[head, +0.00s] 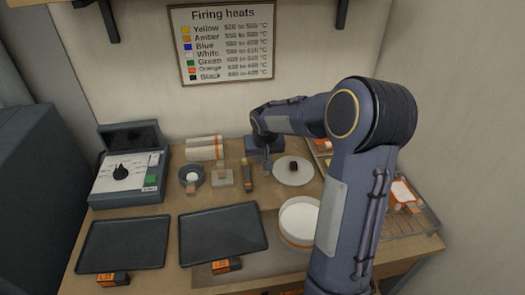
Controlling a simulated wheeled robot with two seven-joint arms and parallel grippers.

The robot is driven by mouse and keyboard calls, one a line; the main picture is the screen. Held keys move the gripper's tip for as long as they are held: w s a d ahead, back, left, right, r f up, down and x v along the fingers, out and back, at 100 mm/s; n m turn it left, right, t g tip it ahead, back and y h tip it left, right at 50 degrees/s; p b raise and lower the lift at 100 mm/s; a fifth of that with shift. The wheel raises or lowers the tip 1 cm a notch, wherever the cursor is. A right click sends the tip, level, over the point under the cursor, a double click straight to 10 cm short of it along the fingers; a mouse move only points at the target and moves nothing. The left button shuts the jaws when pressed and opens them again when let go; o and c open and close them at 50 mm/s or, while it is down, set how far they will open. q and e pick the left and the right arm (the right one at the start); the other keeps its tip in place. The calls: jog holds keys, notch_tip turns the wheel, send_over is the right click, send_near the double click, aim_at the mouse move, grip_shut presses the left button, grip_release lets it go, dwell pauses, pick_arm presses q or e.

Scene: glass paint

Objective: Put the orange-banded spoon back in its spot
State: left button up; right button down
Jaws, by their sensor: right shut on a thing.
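My right gripper (267,164) is over the back middle of the worktable, pointing down. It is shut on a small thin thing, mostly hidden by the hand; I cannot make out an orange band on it. The gripper is between a narrow dark upright piece (246,170) on its left and a pale round plate (305,172) with a small dark block (293,166) on its right. I cannot identify the orange-banded spoon or its spot for certain at this size. My left gripper is out of view.
Two dark trays (125,243) and (222,233) lie in front, with orange-labelled blocks. A white round tub (299,222) stands beside my right arm. A dark bowl (190,178), pale block (222,177), control box (128,171) and wire rack (414,221) stand around.

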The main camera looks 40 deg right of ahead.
aim_at(263, 180)
jog(key=shift+a+f+b, duration=0.1)
jog(key=shift+f+b, duration=0.2)
jog(key=shift+f, duration=0.45)
jog(key=shift+f+b, duration=1.25)
jog(key=shift+f, duration=0.75)
jog(key=shift+f+b, duration=0.55)
jog(key=shift+b, duration=0.35)
jog(key=c, duration=1.2)
grip_release()
jog(key=shift+s, duration=0.1)
jog(key=shift+r, duration=0.15)
